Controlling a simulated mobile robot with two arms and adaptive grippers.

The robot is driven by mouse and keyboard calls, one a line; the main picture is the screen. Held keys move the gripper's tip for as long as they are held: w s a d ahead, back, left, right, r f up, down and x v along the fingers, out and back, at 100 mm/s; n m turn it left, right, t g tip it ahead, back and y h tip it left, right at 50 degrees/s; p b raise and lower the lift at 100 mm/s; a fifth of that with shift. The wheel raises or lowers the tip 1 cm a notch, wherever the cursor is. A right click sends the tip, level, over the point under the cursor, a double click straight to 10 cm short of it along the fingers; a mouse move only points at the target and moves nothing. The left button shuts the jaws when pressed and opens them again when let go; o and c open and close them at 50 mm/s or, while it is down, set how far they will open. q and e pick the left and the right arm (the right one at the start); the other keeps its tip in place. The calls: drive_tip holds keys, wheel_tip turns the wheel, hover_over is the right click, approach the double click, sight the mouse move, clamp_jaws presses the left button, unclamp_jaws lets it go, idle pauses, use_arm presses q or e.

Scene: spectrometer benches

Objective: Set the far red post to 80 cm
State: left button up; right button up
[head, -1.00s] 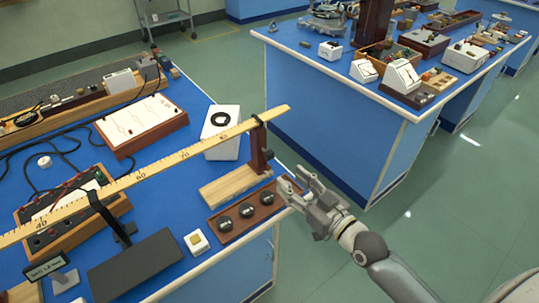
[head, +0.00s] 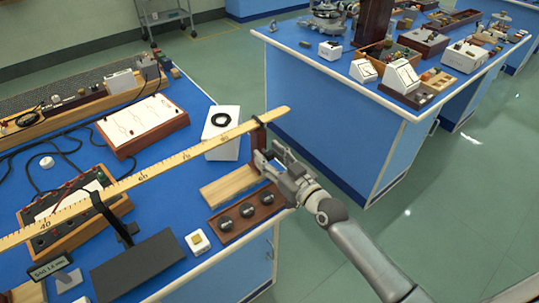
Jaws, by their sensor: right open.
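The far red post (head: 258,137) is a dark red upright near the right end of the yellow scaled rule (head: 165,162), with a dark clip at the rule above it. The post is partly hidden by my right gripper (head: 268,154). That gripper is open, with its fingers at the post's right side, just below the rule. I cannot tell whether they touch the post. Marks near 40 and 60 are readable on the rule, but not the exact mark at the post. A pale wooden block (head: 228,186) lies below the post. My left gripper is not in view.
A brown tray with several black knobs (head: 225,223) lies just below my right gripper. A white box with a black ring (head: 222,147) stands left of the post. A dark slanted panel (head: 137,266) is at the front. Open floor (head: 470,220) lies right.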

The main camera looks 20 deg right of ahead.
drive_tip(key=shift+w, duration=0.15)
clamp_jaws()
idle(0.4)
drive_tip(key=shift+a+r+p, duration=0.1)
drive_tip(key=shift+a+p, duration=0.2)
drive_tip(key=shift+a, duration=0.05)
drive_tip(key=s+a+p, duration=0.3)
drive_tip(key=a+p, duration=0.1)
drive_tip(key=a, duration=0.5)
drive_tip(key=shift+s, duration=0.25)
drive_tip(key=shift+d, duration=0.15)
unclamp_jaws()
